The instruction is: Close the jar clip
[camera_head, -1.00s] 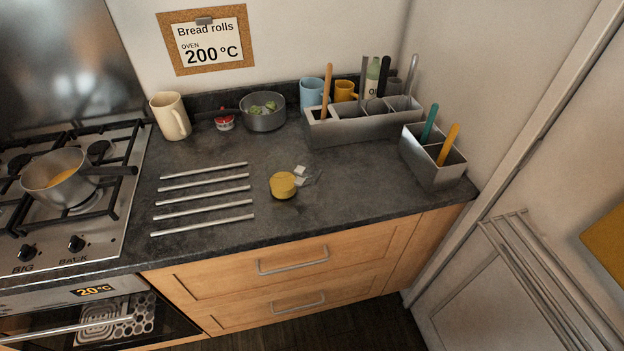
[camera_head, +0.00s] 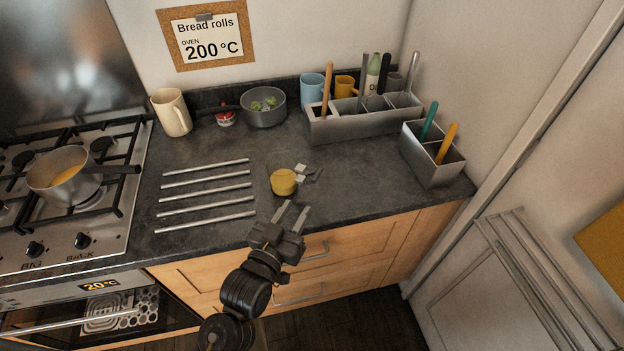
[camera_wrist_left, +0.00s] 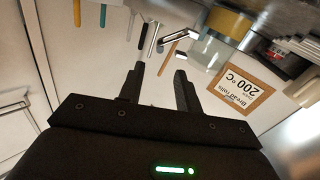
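The jar (camera_head: 283,182) stands on the dark worktop, right of the metal bars, with yellow contents showing. Its pale metal clip parts (camera_head: 301,169) stick out at its far right side. In the upside-down left wrist view the jar (camera_wrist_left: 230,24) shows a yellow band and clear glass, with a bright metal clip part (camera_wrist_left: 180,36) beside it. I cannot tell the clip's exact position. My left gripper (camera_head: 294,206) is over the worktop's front edge, just in front of the jar, apart from it. Its fingers are open and empty, also in the left wrist view (camera_wrist_left: 160,70). My right gripper is not in view.
Several metal bars (camera_head: 206,193) lie left of the jar. Metal utensil holders (camera_head: 365,125) are at the back right. The hob (camera_head: 90,225) is left. Worktop right of the jar is clear.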

